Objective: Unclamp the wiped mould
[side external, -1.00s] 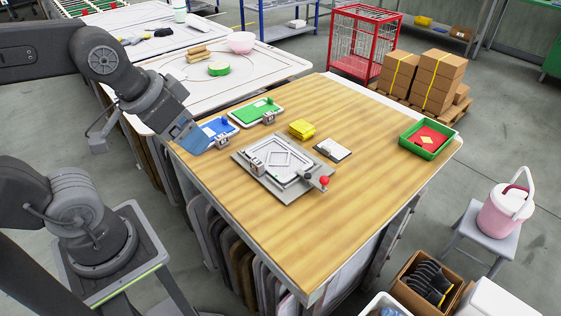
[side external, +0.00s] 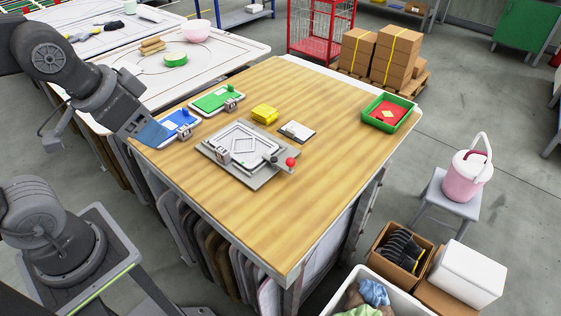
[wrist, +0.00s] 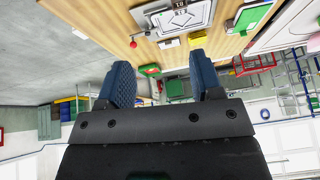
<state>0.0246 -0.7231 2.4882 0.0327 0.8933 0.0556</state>
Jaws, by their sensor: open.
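The mould (side external: 243,143), a pale frame with a diamond shape inside, lies on a grey fixture plate (side external: 262,180) in the middle of the wooden table. A lever with a red ball (side external: 291,161) and a dark knob sits at its right corner. A small metal block (side external: 223,156) stands at its left edge. My gripper (side external: 152,137) has blue fingers and hangs near the table's left edge, apart from the mould. In the wrist view my gripper (wrist: 160,62) is open and empty.
A blue plate (side external: 175,126) and a green plate (side external: 218,100) lie behind the mould, the blue one close to my gripper. A yellow block (side external: 264,114), a small white-topped pad (side external: 297,131) and a green tray (side external: 372,120) stand farther back. The table's front (side external: 270,230) is clear.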

